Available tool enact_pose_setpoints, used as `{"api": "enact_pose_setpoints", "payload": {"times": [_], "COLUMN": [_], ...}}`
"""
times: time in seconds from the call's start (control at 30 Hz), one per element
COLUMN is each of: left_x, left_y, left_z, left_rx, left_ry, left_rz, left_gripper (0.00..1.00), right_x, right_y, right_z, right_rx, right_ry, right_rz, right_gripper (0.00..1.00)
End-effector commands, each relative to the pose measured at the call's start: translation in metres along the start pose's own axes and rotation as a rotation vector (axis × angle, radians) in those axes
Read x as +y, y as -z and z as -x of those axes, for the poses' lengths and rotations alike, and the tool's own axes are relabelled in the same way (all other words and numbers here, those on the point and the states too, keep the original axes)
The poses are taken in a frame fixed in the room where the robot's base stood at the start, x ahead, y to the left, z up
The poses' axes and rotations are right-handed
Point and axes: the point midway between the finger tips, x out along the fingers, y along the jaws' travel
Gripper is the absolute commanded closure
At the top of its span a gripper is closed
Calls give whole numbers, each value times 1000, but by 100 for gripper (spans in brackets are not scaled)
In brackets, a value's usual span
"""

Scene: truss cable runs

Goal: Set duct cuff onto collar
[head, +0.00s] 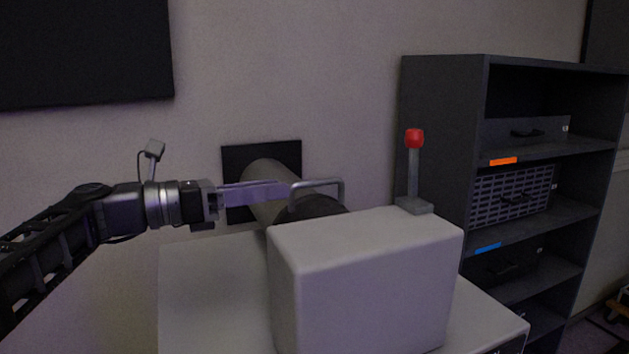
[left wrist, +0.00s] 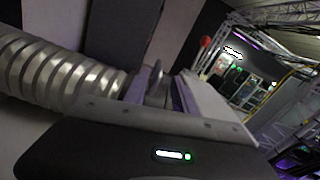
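The duct (head: 262,178) is a pale tube coming out of a dark wall plate. Its ribbed hose shows in the left wrist view (left wrist: 50,75). The dark duct cuff (head: 318,206) is at its near end, partly hidden behind the white box. A grey bar handle (head: 325,182) stands on the cuff. My left gripper (head: 286,190) reaches in from the left, its fingertips at the handle. In the left wrist view the fingers look apart, with the handle (left wrist: 157,77) between them. I cannot make out the collar. My right gripper is not in view.
A white box (head: 365,285) stands on a pale cabinet (head: 210,290), close in front of the cuff. A dark shelf unit (head: 440,130) with bins stands at the right. The cabinet top left of the box is clear.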

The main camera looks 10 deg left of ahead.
Motion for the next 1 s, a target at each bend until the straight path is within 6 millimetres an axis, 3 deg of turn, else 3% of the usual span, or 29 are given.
{"api": "enact_pose_setpoints", "payload": {"times": [0.27, 0.7, 1.0], "left_x": [0, 0, 0], "left_y": [-1, -1, 0], "left_z": [-8, -70, -78], "left_rx": [0, 1, 0], "left_ry": [1, 3, 0], "left_rz": [1, 2, 0], "left_gripper": [67, 67, 67], "right_x": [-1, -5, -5], "right_y": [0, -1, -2], "right_z": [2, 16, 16], "right_rx": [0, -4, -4], "right_ry": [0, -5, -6], "right_rz": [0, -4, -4], "right_gripper": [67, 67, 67]}}
